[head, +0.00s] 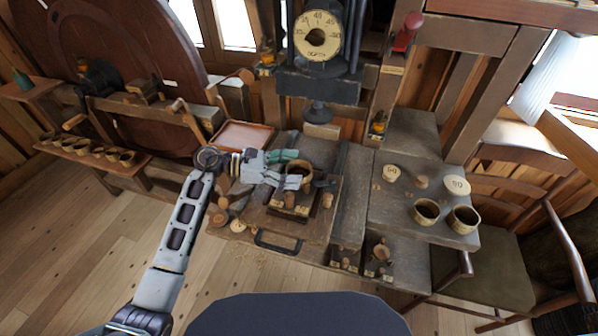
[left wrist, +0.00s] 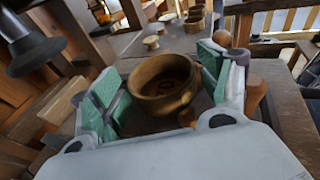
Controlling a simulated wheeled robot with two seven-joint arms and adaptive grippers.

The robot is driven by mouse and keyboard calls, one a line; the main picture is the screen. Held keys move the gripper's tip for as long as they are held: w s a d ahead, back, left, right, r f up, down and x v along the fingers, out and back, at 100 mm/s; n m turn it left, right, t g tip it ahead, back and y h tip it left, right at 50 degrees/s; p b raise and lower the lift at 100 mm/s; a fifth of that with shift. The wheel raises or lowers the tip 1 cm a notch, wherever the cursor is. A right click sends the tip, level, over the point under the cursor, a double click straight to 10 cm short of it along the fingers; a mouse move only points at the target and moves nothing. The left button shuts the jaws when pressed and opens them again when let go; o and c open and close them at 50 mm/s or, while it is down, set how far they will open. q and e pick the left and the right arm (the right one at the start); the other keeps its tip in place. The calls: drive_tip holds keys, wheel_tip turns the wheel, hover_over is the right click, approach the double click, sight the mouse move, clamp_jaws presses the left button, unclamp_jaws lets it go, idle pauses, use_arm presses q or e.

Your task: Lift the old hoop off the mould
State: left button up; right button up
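A brown round hoop (head: 304,168) stands on a dark block on the bench below the press. It also shows large in the left wrist view (left wrist: 161,90). My left gripper (head: 297,170) is open, with its green-padded fingers on either side of the hoop. In the left wrist view (left wrist: 158,70) the right pad is very close to the hoop and a gap shows at the left pad. I cannot tell whether either pad touches. The mould is not clearly distinguishable; the hoop's inside is dark with a reddish patch. My right gripper is not in view.
The press with a dial (head: 319,38) rises behind the hoop, its dark ram hanging above. Small wooden pegs (head: 327,200) stand in front. On the grey table at right are two cups (head: 426,211) and pale discs (head: 456,185). A reddish tray (head: 242,136) lies behind left.

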use_arm(q)
drive_tip(key=c, duration=0.3)
drive_tip(key=shift+c, duration=0.3)
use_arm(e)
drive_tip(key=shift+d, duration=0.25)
use_arm(q)
drive_tip(key=shift+r, duration=0.1)
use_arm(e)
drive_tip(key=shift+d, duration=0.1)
use_arm(q)
wheel_tip(320, 180, up, 10)
drive_tip(key=b, duration=0.1)
drive_tip(key=shift+b, duration=0.35)
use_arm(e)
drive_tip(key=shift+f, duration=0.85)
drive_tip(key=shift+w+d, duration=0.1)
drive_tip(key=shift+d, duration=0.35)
